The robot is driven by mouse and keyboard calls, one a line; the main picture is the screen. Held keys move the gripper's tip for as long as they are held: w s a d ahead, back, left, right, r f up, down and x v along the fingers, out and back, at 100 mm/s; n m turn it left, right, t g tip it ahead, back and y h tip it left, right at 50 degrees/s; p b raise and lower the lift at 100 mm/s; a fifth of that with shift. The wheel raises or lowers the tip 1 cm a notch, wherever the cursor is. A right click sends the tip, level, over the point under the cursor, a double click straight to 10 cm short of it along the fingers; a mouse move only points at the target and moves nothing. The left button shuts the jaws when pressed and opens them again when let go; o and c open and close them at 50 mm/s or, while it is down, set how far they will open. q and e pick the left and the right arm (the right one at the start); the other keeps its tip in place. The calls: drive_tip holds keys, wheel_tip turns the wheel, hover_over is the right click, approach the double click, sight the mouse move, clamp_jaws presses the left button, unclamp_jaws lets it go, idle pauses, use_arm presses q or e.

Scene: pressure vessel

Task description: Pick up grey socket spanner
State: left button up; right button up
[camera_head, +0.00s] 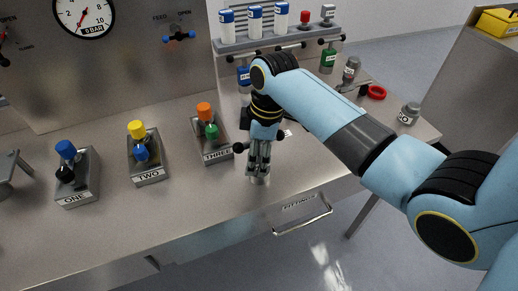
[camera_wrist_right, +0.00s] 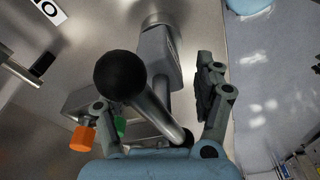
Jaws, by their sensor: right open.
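The grey socket spanner (camera_head: 258,179) stands upright on the metal worktop near its front edge. In the right wrist view its grey body (camera_wrist_right: 158,62) rises from the table, with a crossbar and a black ball end (camera_wrist_right: 120,75) close to the camera. My right gripper (camera_head: 259,158) points down over the spanner and is open. In the wrist view its two fingers (camera_wrist_right: 155,100) are on either side of the spanner, with a visible gap at the right finger. Contact at the left finger is hard to tell. My left gripper is not in view.
Block THREE (camera_head: 214,153) with orange and green knobs stands close left of the gripper. Blocks TWO (camera_head: 149,173) and ONE (camera_head: 77,194) are further left. A bottle rack (camera_head: 272,41) stands behind. A red ring (camera_head: 376,93) lies at right.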

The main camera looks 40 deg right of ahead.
clamp_jaws()
idle(0.5)
